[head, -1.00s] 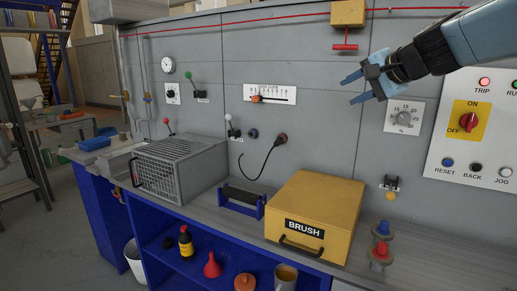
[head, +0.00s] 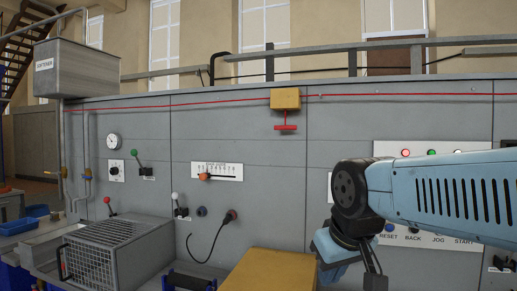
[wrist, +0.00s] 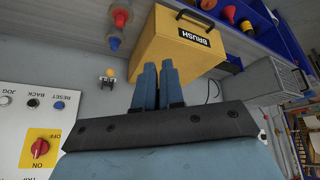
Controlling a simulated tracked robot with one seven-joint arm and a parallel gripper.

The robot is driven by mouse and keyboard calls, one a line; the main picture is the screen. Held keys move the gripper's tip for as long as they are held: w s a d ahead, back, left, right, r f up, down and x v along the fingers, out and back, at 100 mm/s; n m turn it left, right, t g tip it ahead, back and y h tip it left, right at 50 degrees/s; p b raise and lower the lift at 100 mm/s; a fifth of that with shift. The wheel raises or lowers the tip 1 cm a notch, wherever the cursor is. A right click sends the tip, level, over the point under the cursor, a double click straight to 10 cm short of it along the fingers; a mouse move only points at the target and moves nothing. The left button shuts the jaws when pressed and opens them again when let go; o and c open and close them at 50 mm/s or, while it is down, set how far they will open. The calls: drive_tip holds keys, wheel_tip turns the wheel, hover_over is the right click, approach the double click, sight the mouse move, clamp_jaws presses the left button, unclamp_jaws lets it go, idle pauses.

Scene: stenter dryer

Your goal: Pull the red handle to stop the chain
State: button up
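The red handle (head: 286,128) is a small red T-bar hanging under a yellow box (head: 285,99) on the grey wall panel in the head view. A red cord (head: 400,95) runs along the wall top to both sides of the box. My gripper (wrist: 158,65) points down in front of the panel, below and right of the handle and well apart from it. In the wrist view its two blue fingers lie close together with nothing between them. In the head view my arm partly hides the gripper. The handle does not show in the wrist view.
The yellow BRUSH box (wrist: 190,40) sits on the bench below my gripper. A wire cage (head: 105,255) stands at left. A button panel with a red rotary switch (wrist: 40,148) is partly behind my arm. The wall around the handle is clear.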

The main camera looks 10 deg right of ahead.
sight(285, 127)
drive_tip(key=w+r+n, duration=0.4)
drive_tip(key=w+r, duration=0.1)
drive_tip(key=r, duration=0.1)
drive_tip(key=w+r+n+t+h, duration=0.1)
drive_tip(key=w+r+n, duration=0.4)
drive_tip(key=r, duration=0.1)
drive_tip(key=w+r+n+h, duration=0.1)
drive_tip(key=w+r+n, duration=0.4)
drive_tip(key=r, duration=0.2)
drive_tip(key=shift+w+d+r+t, duration=0.1)
drive_tip(key=shift+d+t, duration=0.2)
clamp_jaws()
drive_tip(key=w+a+r+n+t+h, duration=0.2)
drive_tip(key=w+a+r+n+h, duration=0.1)
drive_tip(key=w+r+n, duration=1.35)
drive_tip(key=shift+m, duration=0.75)
drive_tip(key=x, duration=0.4)
drive_tip(key=d+x, duration=0.1)
drive_tip(key=x, duration=0.2)
drive_tip(key=r+x, duration=0.1)
drive_tip(key=x, duration=0.3)
drive_tip(key=shift+w+d+f, duration=0.25)
drive_tip(key=shift+d+f, duration=0.05)
